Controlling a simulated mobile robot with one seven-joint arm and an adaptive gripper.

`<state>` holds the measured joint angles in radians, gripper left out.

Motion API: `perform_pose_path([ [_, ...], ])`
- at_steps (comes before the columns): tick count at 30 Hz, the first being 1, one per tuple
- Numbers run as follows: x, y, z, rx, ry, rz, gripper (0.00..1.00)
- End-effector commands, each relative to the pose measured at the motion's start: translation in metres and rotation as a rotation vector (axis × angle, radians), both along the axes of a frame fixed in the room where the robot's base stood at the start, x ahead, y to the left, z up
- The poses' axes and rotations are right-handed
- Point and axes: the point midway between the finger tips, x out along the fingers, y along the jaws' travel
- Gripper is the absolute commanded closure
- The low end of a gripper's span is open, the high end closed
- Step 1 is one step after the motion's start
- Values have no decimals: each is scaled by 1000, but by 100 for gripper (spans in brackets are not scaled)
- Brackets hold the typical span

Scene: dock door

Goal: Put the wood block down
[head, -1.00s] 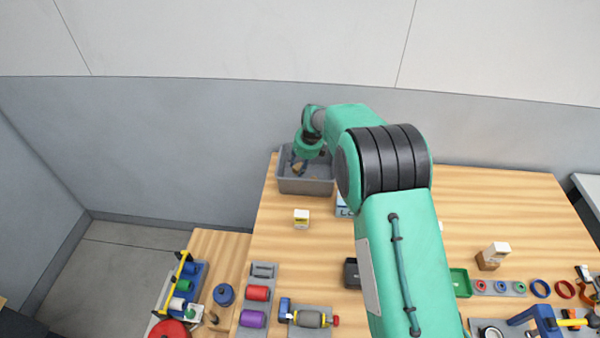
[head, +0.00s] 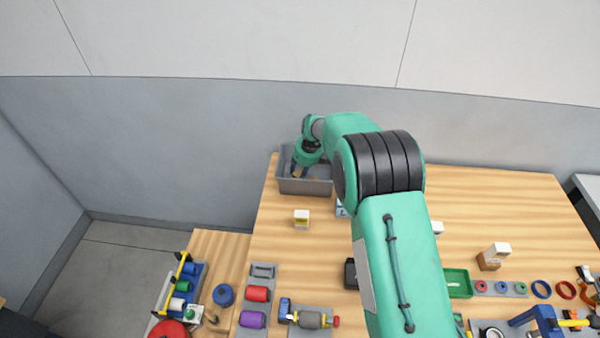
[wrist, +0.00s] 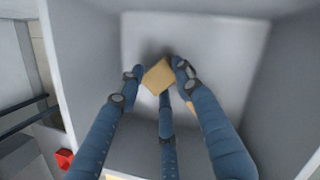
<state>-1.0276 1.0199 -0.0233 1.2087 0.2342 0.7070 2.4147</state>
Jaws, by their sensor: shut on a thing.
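In the wrist view, my gripper (wrist: 157,82) has its blue fingers closed around the wood block (wrist: 158,76), a small tan piece held at the fingertips. The block is inside the grey bin (wrist: 260,75), close over its floor; I cannot tell whether it touches the floor. In the head view, my gripper (head: 298,170) reaches down into the grey bin (head: 305,187) at the back left of the table. The block is not clear in the head view. Another tan piece shows partly behind the right finger in the wrist view.
A small white and yellow box (head: 301,219) stands in front of the bin. Red and purple rolls (head: 255,304) lie at the table's front left. A green tray (head: 458,283) and coloured rings (head: 541,289) are at the right.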

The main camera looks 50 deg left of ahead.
Motion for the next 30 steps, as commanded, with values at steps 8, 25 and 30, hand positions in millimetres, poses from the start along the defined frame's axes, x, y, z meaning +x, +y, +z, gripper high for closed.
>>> perform_pose_path([
  [8, 0, 0, -1, 0, 0, 0, 46],
  [25, 0, -5, 19, 1, -1, 0, 46],
  [30, 1, -11, 41, 1, -1, 0, 46],
])
